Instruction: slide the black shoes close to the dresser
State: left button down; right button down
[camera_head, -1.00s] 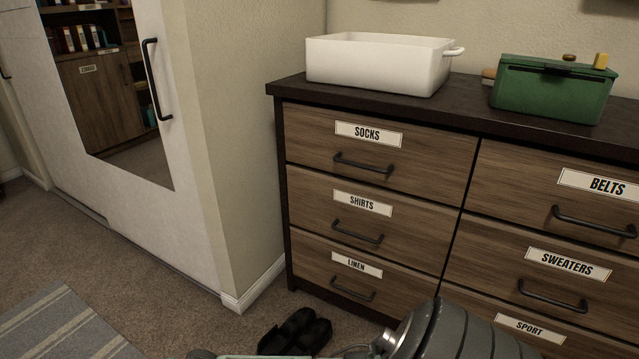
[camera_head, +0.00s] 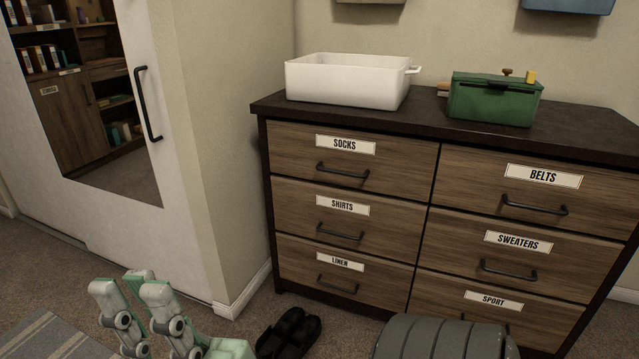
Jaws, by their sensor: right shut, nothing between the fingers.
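The pair of black shoes (camera_head: 288,334) lies on the carpet in front of the left end of the dresser (camera_head: 345,190), below the LINEN drawer. A strip of carpet shows between the shoes and the dresser's base. My right gripper (camera_head: 135,290) is at the lower left of the view, left of the shoes and apart from them. Its pale fingers point up, are shut and hold nothing. The lower edge of the picture cuts off part of the gripper. My left gripper is not in view.
A white bin (camera_head: 345,82) and a green box (camera_head: 493,100) stand on the dresser top. A wall corner with a white baseboard (camera_head: 235,297) is left of the dresser. A mirrored door (camera_head: 180,220) and a striped rug (camera_head: 50,338) are further left.

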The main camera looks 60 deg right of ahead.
aim_at(294, 333)
jog(key=i+j+z, duration=0.25)
jog(key=z, duration=0.15)
jog(key=i+j+z, duration=0.2)
jog(key=j+z, duration=0.25)
jog(key=i+j+z, duration=0.15)
jog(key=j+z, duration=0.25)
jog(key=i+l+z, duration=0.2)
jog(key=i+z, duration=0.15)
jog(key=i+l+z, duration=0.15)
jog(key=i+z, duration=0.15)
